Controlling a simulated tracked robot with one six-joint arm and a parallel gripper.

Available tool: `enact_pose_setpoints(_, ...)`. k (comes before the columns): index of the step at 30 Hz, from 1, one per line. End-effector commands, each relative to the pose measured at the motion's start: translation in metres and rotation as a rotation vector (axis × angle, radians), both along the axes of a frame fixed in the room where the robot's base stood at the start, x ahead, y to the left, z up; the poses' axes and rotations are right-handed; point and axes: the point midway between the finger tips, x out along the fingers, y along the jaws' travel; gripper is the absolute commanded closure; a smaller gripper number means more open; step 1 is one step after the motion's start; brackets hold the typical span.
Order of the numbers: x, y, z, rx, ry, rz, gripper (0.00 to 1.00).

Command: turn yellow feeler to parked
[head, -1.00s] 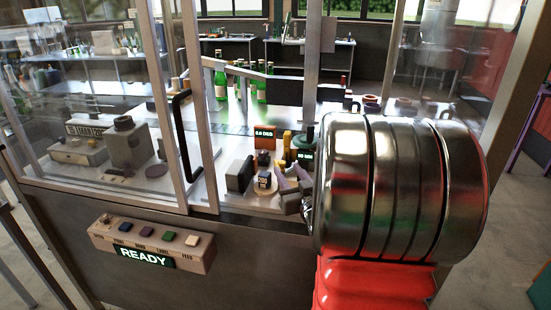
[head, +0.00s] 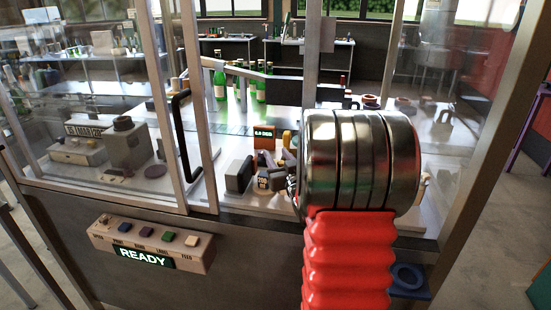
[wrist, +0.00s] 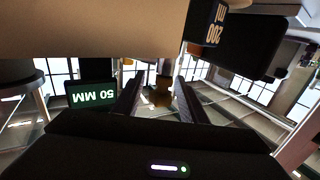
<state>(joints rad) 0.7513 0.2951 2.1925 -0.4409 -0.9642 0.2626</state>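The yellow feeler (head: 286,138) shows as a small upright yellow piece behind my gripper, right of the orange display; my arm hides much of its surroundings. My gripper (head: 284,160) reaches in from the right, low over the machine bed. In the wrist view, the two dark fingers (wrist: 159,98) stand apart with a clear gap. Contact cannot be told.
An orange display (head: 264,137) reads in DEG. A dark block (head: 239,174) and a small part marked 200 (head: 263,181) stand close left of my gripper. Guard posts and a black handle (head: 184,135) stand further left.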

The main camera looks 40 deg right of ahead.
Motion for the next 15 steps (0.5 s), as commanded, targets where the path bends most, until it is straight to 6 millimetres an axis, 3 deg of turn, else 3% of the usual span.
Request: enact_pose_setpoints(15,0.0000,0.0004,0.0001,0.000,0.000,0.001,0.95)
